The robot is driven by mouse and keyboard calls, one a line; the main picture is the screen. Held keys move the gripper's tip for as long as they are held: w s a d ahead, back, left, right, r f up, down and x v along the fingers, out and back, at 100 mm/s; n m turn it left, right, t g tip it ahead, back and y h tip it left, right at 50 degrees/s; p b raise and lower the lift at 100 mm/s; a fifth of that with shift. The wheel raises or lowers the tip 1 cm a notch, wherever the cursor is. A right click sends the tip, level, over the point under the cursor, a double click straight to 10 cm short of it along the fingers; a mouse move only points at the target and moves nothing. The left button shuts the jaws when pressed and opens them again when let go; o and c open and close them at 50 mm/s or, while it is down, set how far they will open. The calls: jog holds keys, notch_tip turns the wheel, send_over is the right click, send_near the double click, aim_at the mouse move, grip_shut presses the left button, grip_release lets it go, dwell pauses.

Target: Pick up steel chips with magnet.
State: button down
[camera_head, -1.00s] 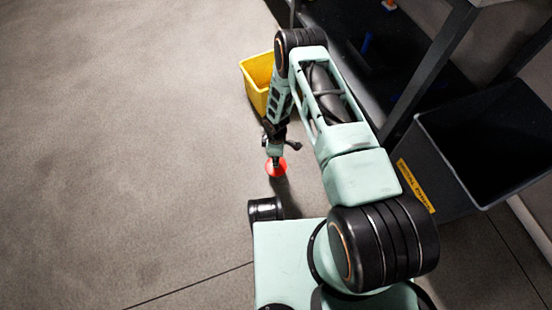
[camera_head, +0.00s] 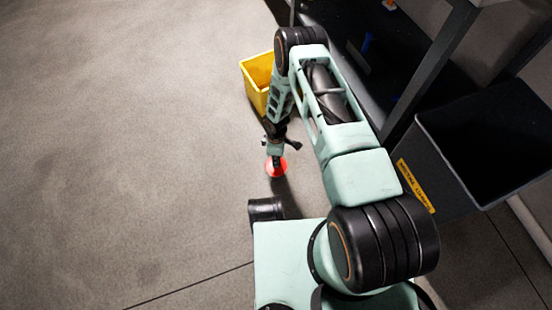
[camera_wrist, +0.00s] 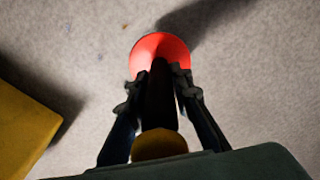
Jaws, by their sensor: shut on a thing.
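The magnet shows as a red disc (camera_head: 277,168) on a dark handle, below my gripper (camera_head: 274,148) and over the grey floor. In the wrist view the red disc (camera_wrist: 160,48) is at the top centre, with the dark handle and a yellow end nearer the camera. My gripper (camera_wrist: 158,84) is shut on the handle, one finger at each side. A few tiny specks, one of them (camera_wrist: 125,27) brownish, lie on the floor beside the disc; I cannot tell whether they are steel chips. The disc's underside is hidden, as is any gap to the floor.
A yellow bin (camera_head: 256,76) stands on the floor just beyond my gripper; its edge shows at the wrist view's left (camera_wrist: 22,125). A dark bin (camera_head: 428,160) with a yellow label stands at right. A dark shelf frame (camera_head: 428,70) is behind my arm. The floor at left is clear.

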jog(key=shift+r, duration=0.45)
jog(key=shift+w+a+f+b, duration=0.15)
jog(key=shift+w+b, duration=0.15)
jog(key=shift+w, duration=0.2)
jog(key=shift+w+a+b, duration=0.2)
jog(key=shift+w+b, duration=0.4)
jog(key=shift+w, duration=0.45)
jog(key=w+a, duration=0.2)
jog(key=w, duration=0.6)
jog(key=shift+w, duration=0.2)
jog(key=shift+a, duration=0.1)
